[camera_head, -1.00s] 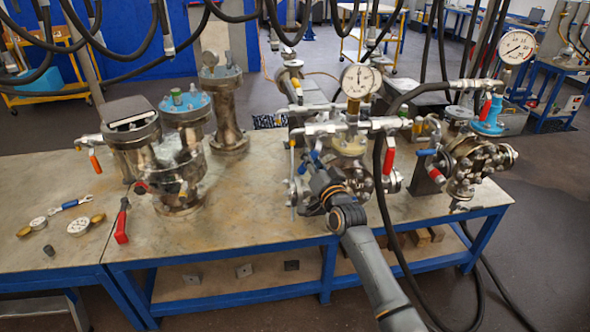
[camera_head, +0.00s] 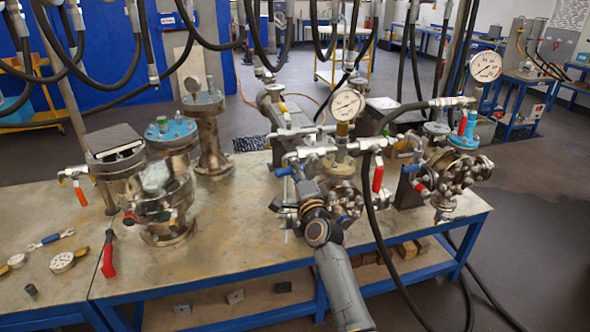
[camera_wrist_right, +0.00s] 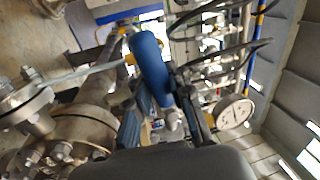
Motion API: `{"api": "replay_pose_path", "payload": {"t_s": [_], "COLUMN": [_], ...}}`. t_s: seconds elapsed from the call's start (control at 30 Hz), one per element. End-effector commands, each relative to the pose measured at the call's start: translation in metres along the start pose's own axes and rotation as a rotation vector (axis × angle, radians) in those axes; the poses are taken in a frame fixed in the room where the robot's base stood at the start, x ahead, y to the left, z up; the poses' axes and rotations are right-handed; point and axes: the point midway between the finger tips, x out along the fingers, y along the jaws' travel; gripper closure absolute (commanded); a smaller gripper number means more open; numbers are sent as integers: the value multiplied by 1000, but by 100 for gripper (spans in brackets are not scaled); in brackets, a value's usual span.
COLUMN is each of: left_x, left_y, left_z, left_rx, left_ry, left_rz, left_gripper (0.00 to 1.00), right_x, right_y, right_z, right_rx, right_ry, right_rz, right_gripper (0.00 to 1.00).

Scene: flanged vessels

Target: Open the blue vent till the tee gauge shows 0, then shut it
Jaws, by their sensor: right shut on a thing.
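The tee gauge (camera_head: 347,103), a white round dial, stands upright on the pipe tee of the middle vessel (camera_head: 343,168). Its needle is too small to read for certain. A round dial (camera_wrist_right: 234,113) also shows at the right wrist view's lower right. The blue vent handle (camera_head: 284,171) is at the left end of this vessel's pipework. My right gripper (camera_head: 302,186) reaches it from the front and is shut on it. In the right wrist view the blue handle (camera_wrist_right: 150,62) stands out between the fingers, which partly hide its base. My left gripper is not in view.
Red handles (camera_head: 378,178) and a black hose (camera_head: 372,225) are close to my right arm. A vessel with a larger gauge (camera_head: 485,67) stands at right. Vessels (camera_head: 165,195) stand at left; loose gauges (camera_head: 62,263) lie on the table. Hoses hang above.

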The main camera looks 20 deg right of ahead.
Motion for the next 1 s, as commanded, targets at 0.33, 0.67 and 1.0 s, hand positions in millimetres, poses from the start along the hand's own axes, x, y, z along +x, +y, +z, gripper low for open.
{"api": "replay_pose_path", "payload": {"t_s": [0.33,0.67,1.0], "left_x": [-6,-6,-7], "left_y": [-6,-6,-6], "left_z": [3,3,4], "left_rx": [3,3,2], "left_ry": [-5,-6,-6], "left_rz": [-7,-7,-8], "left_gripper": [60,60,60], "right_x": [-1,-1,0], "right_y": [1,0,-2], "right_z": [1,1,0], "right_rx": [113,124,120], "right_ry": [17,20,22], "right_rz": [13,13,8], "right_gripper": [100,100,56]}}
